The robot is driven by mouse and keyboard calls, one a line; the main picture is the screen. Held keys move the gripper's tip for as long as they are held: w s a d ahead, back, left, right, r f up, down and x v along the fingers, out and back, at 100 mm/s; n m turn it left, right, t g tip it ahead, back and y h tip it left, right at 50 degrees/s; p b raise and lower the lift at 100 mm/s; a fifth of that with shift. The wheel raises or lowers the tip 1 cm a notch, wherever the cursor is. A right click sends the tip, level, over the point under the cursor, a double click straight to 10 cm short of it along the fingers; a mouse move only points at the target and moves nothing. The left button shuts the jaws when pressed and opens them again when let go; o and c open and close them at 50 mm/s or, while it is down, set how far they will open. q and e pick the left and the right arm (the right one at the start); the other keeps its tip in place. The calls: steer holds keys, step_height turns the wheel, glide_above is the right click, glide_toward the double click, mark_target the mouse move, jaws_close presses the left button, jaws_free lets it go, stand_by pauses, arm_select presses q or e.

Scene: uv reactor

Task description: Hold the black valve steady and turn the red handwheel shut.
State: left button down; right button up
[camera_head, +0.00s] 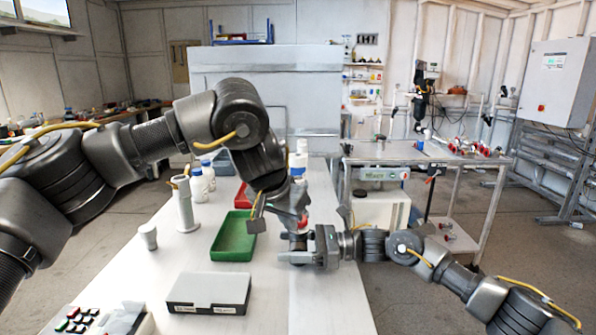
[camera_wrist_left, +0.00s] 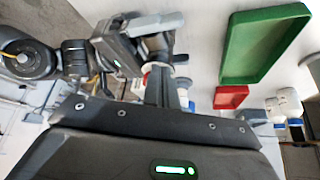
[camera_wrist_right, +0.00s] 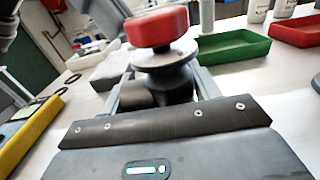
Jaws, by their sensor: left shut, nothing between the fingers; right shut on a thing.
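The red handwheel (camera_wrist_right: 157,27) sits on top of the black valve (camera_wrist_right: 165,82) in the right wrist view. The valve stands upright between my right gripper's fingers (camera_wrist_right: 160,95), which are shut on its body below the wheel. In the head view my right gripper (camera_head: 292,258) reaches in from the right over the white table. My left gripper (camera_head: 297,218) comes down from above, shut and empty, close to the handwheel. In the left wrist view its fingers (camera_wrist_left: 160,85) partly cover the valve; whether they touch the wheel I cannot tell.
A green tray (camera_head: 233,237) and a red tray (camera_head: 243,197) lie left of the grippers. A wheeled bench (camera_head: 400,152) stands at the right.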

arm_select(q)
steer(key=shift+w+a, duration=0.1)
steer(key=shift+a, duration=0.05)
arm_select(e)
steer(key=shift+s+a, duration=0.1)
arm_select(q)
steer(key=shift+s+a, duration=0.2)
steer(key=shift+s, duration=0.15)
step_height(320, 180, up, 6)
stand_by(0.5)
arm_select(e)
steer(key=o, duration=1.2)
steer(key=shift+o, duration=0.2)
steer(key=d, duration=1.2)
arm_select(q)
steer(key=shift+r, duration=0.1)
arm_select(e)
steer(key=shift+d, duration=0.1)
